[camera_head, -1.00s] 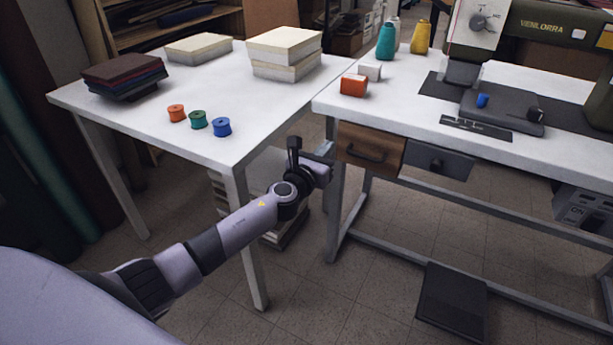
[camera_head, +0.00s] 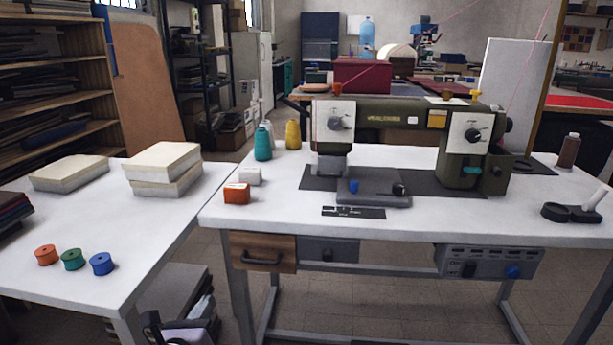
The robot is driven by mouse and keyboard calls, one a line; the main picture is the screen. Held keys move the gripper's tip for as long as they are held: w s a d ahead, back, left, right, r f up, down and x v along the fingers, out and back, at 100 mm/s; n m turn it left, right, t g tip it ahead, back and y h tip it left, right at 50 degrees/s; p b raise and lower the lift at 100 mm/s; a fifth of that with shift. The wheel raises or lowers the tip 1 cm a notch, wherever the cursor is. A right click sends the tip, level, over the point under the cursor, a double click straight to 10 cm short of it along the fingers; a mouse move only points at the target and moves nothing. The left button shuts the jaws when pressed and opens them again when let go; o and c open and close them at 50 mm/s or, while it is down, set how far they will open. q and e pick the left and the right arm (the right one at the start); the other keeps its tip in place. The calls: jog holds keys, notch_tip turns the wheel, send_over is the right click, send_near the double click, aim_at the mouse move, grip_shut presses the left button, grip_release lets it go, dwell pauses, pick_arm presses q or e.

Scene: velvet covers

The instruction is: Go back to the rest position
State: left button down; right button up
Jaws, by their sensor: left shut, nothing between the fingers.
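My left gripper (camera_head: 205,326) is low in the head view, at the bottom edge, below the tabletops and in the gap between the left table (camera_head: 150,235) and the sewing table (camera_head: 400,222). Only its upper part and some of the wrist show; the rest of the arm is cut off by the frame. It is shut and empty, apart from the objects on the tables. My right gripper is not in view.
Orange, green and blue spools (camera_head: 101,264) stand near the left table's front edge, with foam blocks (camera_head: 162,163) behind. The sewing table carries a green sewing machine (camera_head: 400,120) and an orange box (camera_head: 236,193). A drawer (camera_head: 263,253) hangs under its front.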

pick_arm(q)
jog(key=s+d+f+n+g+h, duration=0.15)
jog(key=s+f+n, duration=0.25)
jog(key=s+n, duration=0.5)
jog(key=s+d+f+n+g, duration=0.2)
jog(key=s+f+n+g, duration=0.15)
jog(key=s+n, duration=0.5)
jog(key=s+d+f+n+g, duration=0.2)
jog(key=s+f+n, duration=0.4)
jog(key=n, duration=0.6)
notch_tip(320, 180, up, 16)
jog(key=s+n+p, duration=0.1)
jog(key=s+p, duration=0.1)
jog(key=p, duration=1.5)
jog(key=shift+s+a+r+p, duration=0.2)
jog(key=shift+s+a+p, duration=0.15)
jog(key=shift+a+p, duration=0.1)
jog(key=shift+n, duration=0.25)
